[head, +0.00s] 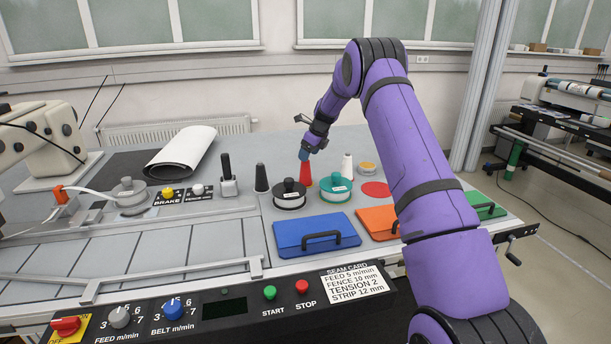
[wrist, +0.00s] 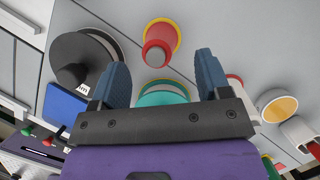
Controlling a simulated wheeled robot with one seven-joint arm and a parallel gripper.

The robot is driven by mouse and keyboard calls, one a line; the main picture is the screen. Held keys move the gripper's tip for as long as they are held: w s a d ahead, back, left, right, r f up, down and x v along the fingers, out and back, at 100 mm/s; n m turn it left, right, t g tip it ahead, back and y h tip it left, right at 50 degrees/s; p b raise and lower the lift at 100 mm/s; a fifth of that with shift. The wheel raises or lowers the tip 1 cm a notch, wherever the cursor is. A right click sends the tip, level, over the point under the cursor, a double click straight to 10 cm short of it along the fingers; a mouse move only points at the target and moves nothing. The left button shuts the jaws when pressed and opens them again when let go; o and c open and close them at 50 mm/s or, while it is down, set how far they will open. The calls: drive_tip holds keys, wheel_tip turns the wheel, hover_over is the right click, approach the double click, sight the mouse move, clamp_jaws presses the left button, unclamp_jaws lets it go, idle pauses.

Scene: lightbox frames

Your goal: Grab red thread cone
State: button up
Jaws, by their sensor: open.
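The red thread cone (head: 306,176) stands upright on the grey table, behind the black and teal round containers. In the wrist view the red cone (wrist: 158,34) shows from above, with a grey top and a yellow ring round its base. My gripper (head: 306,153) is just above the cone in the head view and partly covers its top. In the wrist view my gripper (wrist: 163,68) is open and empty. The cone shows beyond the gap between the two blue fingertips, and neither finger appears to touch it.
A black lidded container (head: 289,200) and a teal one (head: 336,195) stand in front of the cone. A black cone (head: 261,178) is to the left, a white cone (head: 347,165) to the right. Blue (head: 315,235) and orange (head: 378,221) cases lie nearer the front.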

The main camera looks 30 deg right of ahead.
sight(305, 172)
drive_tip(key=x, duration=0.4)
drive_tip(key=shift+s+a+f, duration=0.15)
drive_tip(key=shift+f, duration=0.3)
drive_tip(key=c, duration=1)
drive_tip(key=shift+r, duration=0.1)
